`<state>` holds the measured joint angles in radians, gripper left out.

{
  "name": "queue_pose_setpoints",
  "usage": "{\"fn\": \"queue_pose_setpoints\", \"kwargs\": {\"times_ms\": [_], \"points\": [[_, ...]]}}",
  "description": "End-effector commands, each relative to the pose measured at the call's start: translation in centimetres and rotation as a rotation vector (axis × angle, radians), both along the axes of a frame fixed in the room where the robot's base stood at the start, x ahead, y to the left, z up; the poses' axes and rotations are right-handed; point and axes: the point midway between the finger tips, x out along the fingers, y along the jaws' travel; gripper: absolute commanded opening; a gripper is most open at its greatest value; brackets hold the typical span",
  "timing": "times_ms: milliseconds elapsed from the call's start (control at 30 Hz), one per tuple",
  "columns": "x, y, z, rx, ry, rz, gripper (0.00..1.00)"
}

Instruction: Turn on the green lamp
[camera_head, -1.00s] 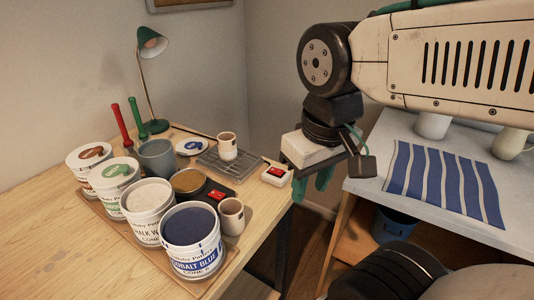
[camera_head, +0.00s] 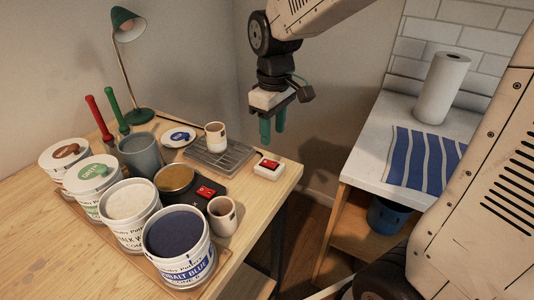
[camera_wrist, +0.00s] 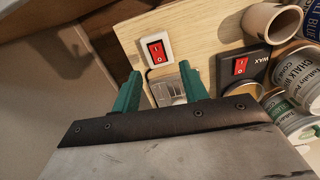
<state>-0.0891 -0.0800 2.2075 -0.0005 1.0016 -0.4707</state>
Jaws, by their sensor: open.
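The green lamp (camera_head: 127,25) stands at the back left of the wooden table, with a bent metal stem and green base. I see no clear glow from it. A white switch box (camera_head: 268,168) with a red rocker lies near the table's right edge; it also shows in the wrist view (camera_wrist: 156,36). A black WAX unit (camera_head: 209,200) also has a red rocker (camera_wrist: 240,66). My gripper (camera_head: 272,134) is open and empty, green fingers pointing down, above and behind the white box. In the wrist view the fingertips (camera_wrist: 158,80) appear below that box.
A metal rack (camera_head: 218,158) with a beige cup (camera_head: 215,136) stands left of the white box. A counter (camera_head: 375,150) with a paper roll (camera_head: 442,88) stands right, across a gap.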

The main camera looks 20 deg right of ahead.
Motion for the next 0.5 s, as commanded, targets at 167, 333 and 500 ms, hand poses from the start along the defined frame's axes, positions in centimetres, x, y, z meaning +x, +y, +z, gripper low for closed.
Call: {"fn": "queue_pose_setpoints", "kwargs": {"times_ms": [167, 333, 500], "points": [[2.3, 0.5, -1.7, -0.002, 0.012, 0.062, 0.44], [2.6, 0.5, -3.5, -0.001, 0.015, 0.070, 0.44], [2.5, 0.5, -6.4, -0.001, 0.016, 0.069, 0.44]]}}
